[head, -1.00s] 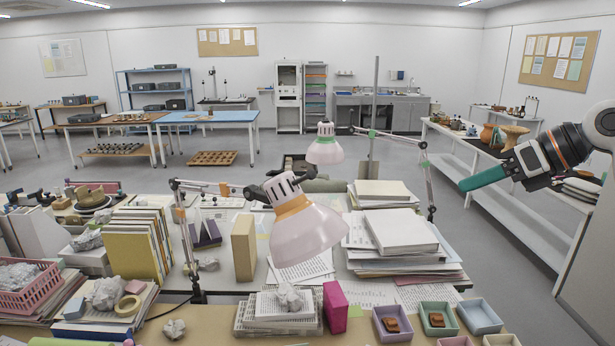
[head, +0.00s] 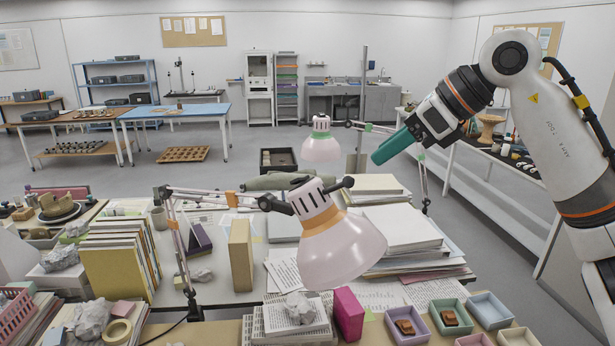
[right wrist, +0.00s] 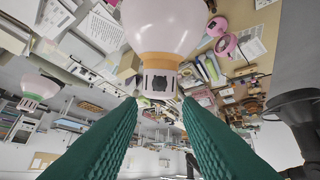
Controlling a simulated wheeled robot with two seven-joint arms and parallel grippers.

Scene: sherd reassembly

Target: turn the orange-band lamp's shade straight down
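The orange-band lamp has a pale pink shade (head: 343,252), an orange band (head: 322,222) and a white slotted cap. Its shade opens downward but leans, with the mouth toward the lower right. Its jointed arm (head: 215,194) comes from the left. My right gripper (head: 384,156), with green fingers, is above and right of the shade, apart from it. In the right wrist view the fingers (right wrist: 160,104) are spread with nothing between them, and the orange-band lamp (right wrist: 160,58) shows upside down beyond the tips. My left gripper is not in view.
A green-band lamp (head: 321,147) stands behind, with its arm right of it. Paper stacks (head: 402,228) lie right of the shade, an upright tan book (head: 241,255) left. Below are a magenta box (head: 345,314) and small trays (head: 448,317) with sherds.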

